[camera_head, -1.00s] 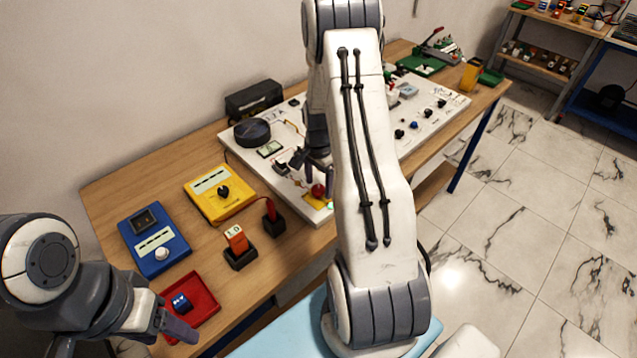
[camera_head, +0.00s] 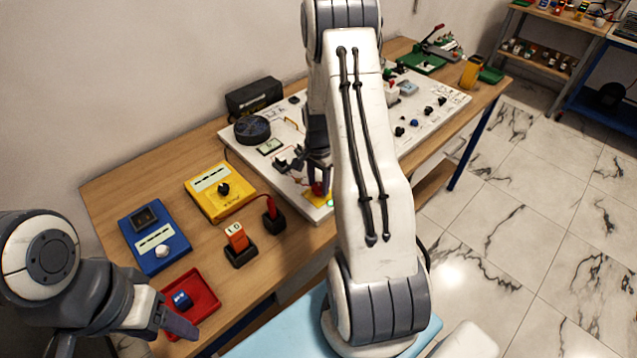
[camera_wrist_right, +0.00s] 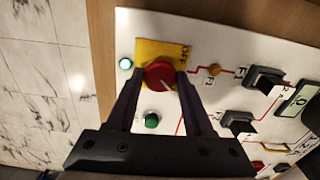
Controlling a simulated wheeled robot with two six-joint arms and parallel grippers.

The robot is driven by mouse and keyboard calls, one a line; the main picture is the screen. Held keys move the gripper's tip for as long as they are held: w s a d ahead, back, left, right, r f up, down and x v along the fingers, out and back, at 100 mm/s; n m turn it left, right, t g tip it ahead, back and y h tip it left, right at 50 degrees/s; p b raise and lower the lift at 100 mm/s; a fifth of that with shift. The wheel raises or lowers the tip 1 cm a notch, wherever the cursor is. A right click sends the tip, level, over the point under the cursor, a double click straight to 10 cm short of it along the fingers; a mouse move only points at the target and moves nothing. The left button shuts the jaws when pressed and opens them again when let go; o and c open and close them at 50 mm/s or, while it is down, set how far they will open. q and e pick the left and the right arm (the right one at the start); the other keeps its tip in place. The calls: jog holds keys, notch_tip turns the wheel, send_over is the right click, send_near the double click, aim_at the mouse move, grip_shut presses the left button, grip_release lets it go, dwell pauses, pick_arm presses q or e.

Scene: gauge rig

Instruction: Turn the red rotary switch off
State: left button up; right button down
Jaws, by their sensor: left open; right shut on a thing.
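The red rotary switch (camera_wrist_right: 159,75) sits on a yellow plate (camera_wrist_right: 150,48) marked OFF on the white panel. A white pointer line shows on its face in the right wrist view. My right gripper (camera_wrist_right: 160,80) is shut on the switch, with one dark finger on each side of it. In the head view the switch (camera_head: 318,188) is partly hidden by my right gripper (camera_head: 318,180). A green light (camera_wrist_right: 125,63) is lit beside the yellow plate. My left gripper (camera_head: 172,330) is open and empty near the red tray at the table's front left.
The white panel (camera_head: 235,150) carries black switches (camera_wrist_right: 265,78), a green button (camera_wrist_right: 152,120) and a small display (camera_wrist_right: 299,98). A yellow meter (camera_head: 205,205), a blue box (camera_head: 150,255), a red tray (camera_head: 207,305) and an orange block (camera_head: 236,238) stand on the wooden table to the left.

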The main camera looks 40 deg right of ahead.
aim_at(318, 186)
jog(key=n, duration=0.3)
jog(key=shift+n, duration=0.4)
jog(key=n+b, duration=0.1)
jog(key=n, duration=0.3)
jog(key=shift+n, duration=0.3)
jog(key=n, duration=0.4)
jog(key=shift+n, duration=0.3)
jog(key=shift+w+r+n+b, duration=0.1)
jog(key=shift+n+b, duration=0.2)
jog(key=shift+n, duration=1.8)
jog(key=shift+c, duration=1.4)
grip_release()
notch_tip(318, 186, up, 10)
jog(key=b, duration=0.1)
jog(key=shift+r+b, duration=0.2)
jog(key=shift+b, duration=0.2)
